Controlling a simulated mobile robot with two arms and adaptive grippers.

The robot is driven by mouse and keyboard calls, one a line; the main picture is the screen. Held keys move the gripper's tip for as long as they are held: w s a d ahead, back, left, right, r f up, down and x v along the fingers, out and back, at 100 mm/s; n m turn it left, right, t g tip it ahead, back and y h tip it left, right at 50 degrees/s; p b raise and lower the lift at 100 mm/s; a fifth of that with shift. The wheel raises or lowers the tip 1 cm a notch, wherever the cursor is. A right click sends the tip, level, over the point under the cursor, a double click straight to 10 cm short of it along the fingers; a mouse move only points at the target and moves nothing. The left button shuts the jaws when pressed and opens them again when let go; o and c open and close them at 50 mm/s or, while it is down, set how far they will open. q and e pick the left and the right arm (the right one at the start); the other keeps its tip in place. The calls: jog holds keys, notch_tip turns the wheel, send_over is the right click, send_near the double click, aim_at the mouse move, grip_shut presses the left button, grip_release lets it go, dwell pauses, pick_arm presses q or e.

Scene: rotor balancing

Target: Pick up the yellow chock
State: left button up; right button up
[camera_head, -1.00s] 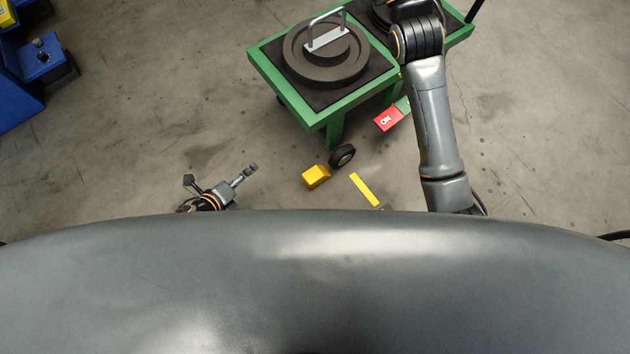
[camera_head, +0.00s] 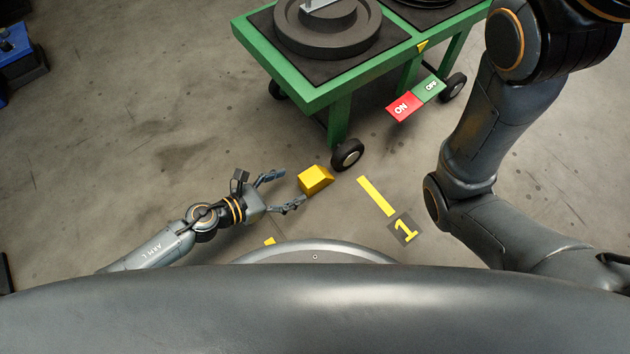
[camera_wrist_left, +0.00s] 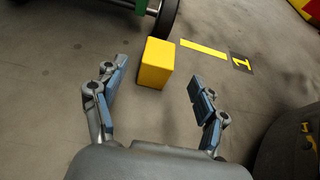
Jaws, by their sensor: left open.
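The yellow chock (camera_head: 315,179) lies on the grey floor close to the front wheel of the green cart. My left gripper (camera_head: 286,189) is open, just left of the chock, with its fingers pointing toward it. In the left wrist view the chock (camera_wrist_left: 156,63) is ahead of the two spread fingers (camera_wrist_left: 155,90), roughly centred between them and apart from both. My right arm is at the right of the head view; its gripper is out of view.
The green cart (camera_head: 341,118) carries dark round discs (camera_head: 328,35). Its wheel (camera_head: 347,154) stands right behind the chock. A red and green ON/OFF sign (camera_head: 416,98) hangs at its side. A yellow floor stripe (camera_head: 376,196) and number 1 mark (camera_head: 404,230) lie to the right.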

aim_at(310, 178)
pick_arm(q)
jog(key=x, duration=0.4)
jog(key=shift+w+b, duration=0.1)
jog(key=shift+b, duration=0.25)
jog(key=b+x, duration=0.1)
jog(key=x, duration=0.4)
jog(key=shift+d+r+b, duration=0.1)
jog(key=shift+b, duration=0.2)
jog(key=shift+c, duration=0.4)
grip_shut()
